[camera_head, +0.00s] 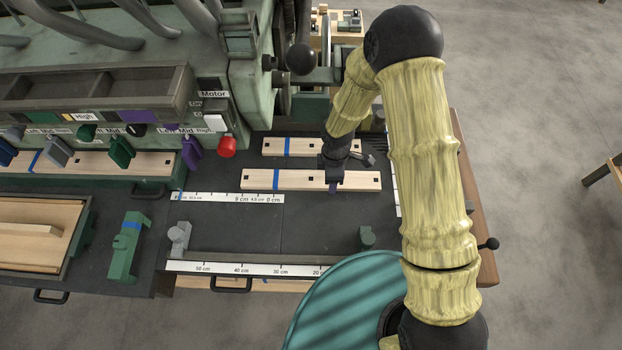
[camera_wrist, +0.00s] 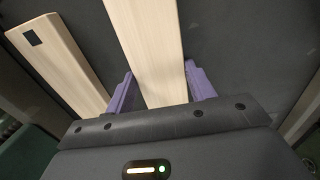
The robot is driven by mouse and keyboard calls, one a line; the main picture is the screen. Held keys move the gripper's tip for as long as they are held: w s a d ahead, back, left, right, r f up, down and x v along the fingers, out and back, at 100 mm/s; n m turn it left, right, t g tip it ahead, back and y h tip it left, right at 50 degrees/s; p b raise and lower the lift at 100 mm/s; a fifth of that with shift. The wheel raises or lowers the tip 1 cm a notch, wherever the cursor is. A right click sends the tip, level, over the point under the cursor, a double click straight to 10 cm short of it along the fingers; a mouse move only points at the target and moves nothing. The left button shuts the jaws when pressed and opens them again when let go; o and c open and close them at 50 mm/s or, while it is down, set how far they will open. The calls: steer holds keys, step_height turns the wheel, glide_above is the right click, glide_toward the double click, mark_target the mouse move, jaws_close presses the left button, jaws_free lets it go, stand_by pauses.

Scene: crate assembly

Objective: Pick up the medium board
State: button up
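Two pale boards lie parallel on the dark bench top: a longer front board (camera_head: 294,181) and a shorter one behind it (camera_head: 305,147). Each has a blue stripe near its left end. I cannot tell for sure which is the medium board, as no label shows. My gripper (camera_head: 334,188) is down at the right part of the front board. In the wrist view, its purple fingers (camera_wrist: 158,68) stand on either side of a board (camera_wrist: 150,45), with narrow gaps. The other board (camera_wrist: 60,62) lies to the left there, outside the fingers. My gripper hides part of the front board.
A ruled fence (camera_head: 250,268) runs along the bench front. A green machine with a red button (camera_head: 227,147) stands behind left. A teal disc (camera_head: 345,300) is at the front. A wooden tray (camera_head: 75,228) and green clamp (camera_head: 125,245) are left.

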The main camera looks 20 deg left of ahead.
steer(key=shift+c, duration=1.4)
step_height(320, 180, up, 10)
steer(key=shift+b, duration=0.35)
